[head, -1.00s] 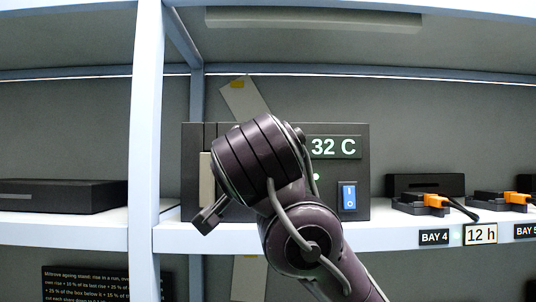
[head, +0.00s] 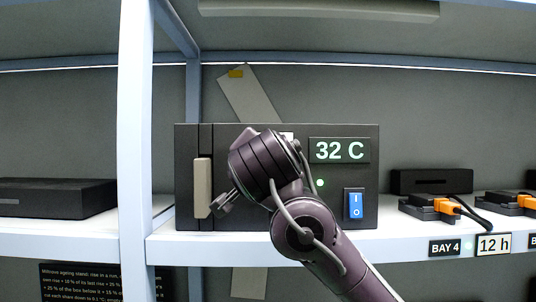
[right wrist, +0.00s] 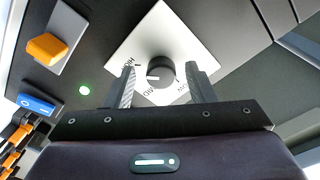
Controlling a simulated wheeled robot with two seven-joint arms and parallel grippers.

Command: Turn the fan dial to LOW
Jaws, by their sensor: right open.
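The fan dial (right wrist: 161,70) is a round black knob on a white plate (right wrist: 187,45) in the right wrist view. Printed words surround it, partly covered by my fingers; they look like HIGH at left, MID below left and LOW at lower right. A pale mark shows on the knob's lower left. My right gripper (right wrist: 160,75) is open, one finger on each side of the knob; whether they touch it I cannot tell. In the head view my right wrist hides the dial on the dark box (head: 366,160). My left gripper is not in view.
The box has a 32 C display (head: 340,150), a green light (head: 320,183), a blue rocker switch (head: 355,205) and a beige handle (head: 202,187). An orange switch (right wrist: 46,47) shows in the wrist view. Orange-plugged units (head: 447,205) stand right; a shelf post (head: 134,150) stands left.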

